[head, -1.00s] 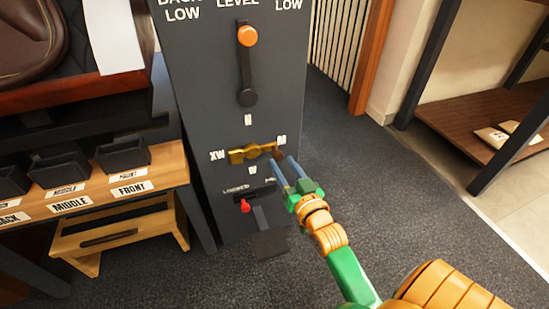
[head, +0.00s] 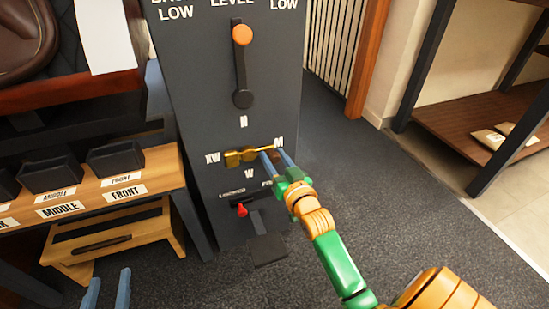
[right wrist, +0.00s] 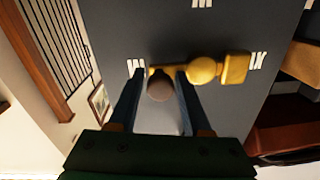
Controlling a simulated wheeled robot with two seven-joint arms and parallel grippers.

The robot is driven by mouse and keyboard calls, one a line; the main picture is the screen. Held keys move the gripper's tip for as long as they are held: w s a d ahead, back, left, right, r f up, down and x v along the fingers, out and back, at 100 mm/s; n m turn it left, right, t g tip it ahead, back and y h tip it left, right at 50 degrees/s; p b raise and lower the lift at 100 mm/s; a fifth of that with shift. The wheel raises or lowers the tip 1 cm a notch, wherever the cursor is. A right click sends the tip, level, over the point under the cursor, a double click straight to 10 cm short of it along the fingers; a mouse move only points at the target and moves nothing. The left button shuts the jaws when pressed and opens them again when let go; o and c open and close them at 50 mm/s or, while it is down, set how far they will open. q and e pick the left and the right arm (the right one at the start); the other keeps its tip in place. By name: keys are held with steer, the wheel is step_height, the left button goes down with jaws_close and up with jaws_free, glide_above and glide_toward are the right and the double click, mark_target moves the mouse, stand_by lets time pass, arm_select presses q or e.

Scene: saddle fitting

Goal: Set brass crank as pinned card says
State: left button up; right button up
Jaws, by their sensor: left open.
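The brass crank (head: 248,155) lies roughly level on the dark grey cabinet (head: 190,90), between the letters XW on its left and M on its right. N is above it and W below. In the right wrist view the crank (right wrist: 203,71) has a dark round knob (right wrist: 160,91) at its M end. My right gripper (head: 271,159) is at that end, its fingers apart on either side of the knob, with a gap visible on one side. My left gripper (head: 108,275) is open and empty at the bottom left. I see no readable pinned card.
A slotted lever with an orange knob (head: 242,35) is above the crank; a small red lever (head: 241,210) is below. A wooden bench (head: 140,190) with dark bins (head: 115,158) stands left. A blank-looking white sheet (head: 103,38) hangs upper left. The floor at right is clear.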

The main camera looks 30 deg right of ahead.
jaws_close()
stand_by(1.3)
